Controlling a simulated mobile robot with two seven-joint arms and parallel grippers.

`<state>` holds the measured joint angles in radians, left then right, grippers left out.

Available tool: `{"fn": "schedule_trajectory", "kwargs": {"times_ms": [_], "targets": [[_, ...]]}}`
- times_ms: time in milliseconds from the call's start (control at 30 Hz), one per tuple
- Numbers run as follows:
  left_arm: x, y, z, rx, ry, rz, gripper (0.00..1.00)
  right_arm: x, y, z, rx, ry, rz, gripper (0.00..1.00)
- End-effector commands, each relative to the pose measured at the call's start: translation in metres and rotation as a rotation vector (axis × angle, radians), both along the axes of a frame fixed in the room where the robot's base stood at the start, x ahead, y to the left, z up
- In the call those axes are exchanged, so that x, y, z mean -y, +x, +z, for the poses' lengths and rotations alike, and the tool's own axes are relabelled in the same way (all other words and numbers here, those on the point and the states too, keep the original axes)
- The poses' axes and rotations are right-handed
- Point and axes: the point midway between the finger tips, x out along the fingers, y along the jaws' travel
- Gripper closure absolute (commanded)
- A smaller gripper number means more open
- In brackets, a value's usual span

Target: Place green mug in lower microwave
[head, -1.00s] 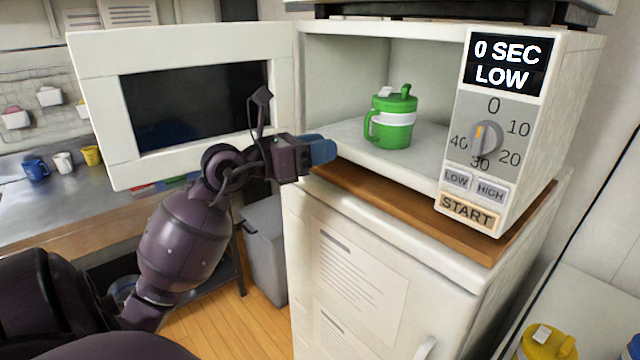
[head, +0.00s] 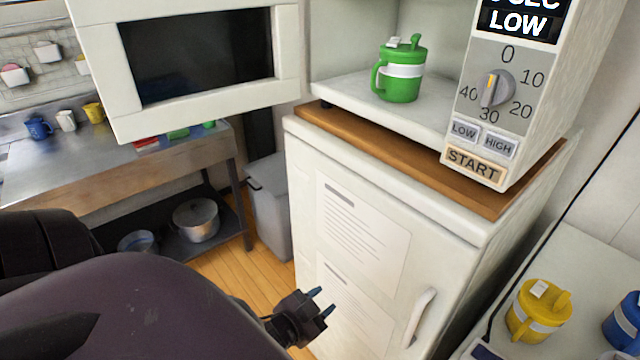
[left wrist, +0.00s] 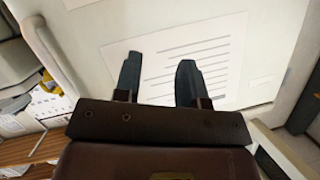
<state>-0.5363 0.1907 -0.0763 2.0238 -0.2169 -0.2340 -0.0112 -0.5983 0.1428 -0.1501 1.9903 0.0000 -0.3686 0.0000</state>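The green mug (head: 401,70) with a white band stands upright on the floor of the open microwave (head: 345,92), its handle to the left. The microwave door (head: 208,98) is swung open to the left. My left gripper (head: 322,301) is low in front of the white cabinet, away from the mug. Its two fingers are apart with nothing between them. In the left wrist view the open fingers (left wrist: 159,80) are in front of a printed sheet (left wrist: 205,60). My right gripper is not in view.
The microwave stands on a brown board (head: 440,168) on the white cabinet (head: 310,150), which has a handle (head: 420,316). A yellow mug (head: 538,312) and a blue mug (head: 627,322) are at lower right. A grey bin (head: 270,205) and metal table (head: 120,150) are at left.

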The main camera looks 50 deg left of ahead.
Motion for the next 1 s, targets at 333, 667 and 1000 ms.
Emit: {"fn": "schedule_trajectory", "kwargs": {"times_ms": [333, 667, 1000], "targets": [[0.047, -0.045, -0.062, -0.233, -0.303, 0.054, 0.63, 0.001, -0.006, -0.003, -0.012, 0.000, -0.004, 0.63], [0.047, -0.045, -0.061, -0.230, -0.300, 0.053, 0.63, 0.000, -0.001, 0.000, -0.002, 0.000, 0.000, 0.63], [0.047, -0.045, -0.061, -0.229, -0.300, 0.052, 0.63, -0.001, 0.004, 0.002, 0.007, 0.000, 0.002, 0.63]]}}
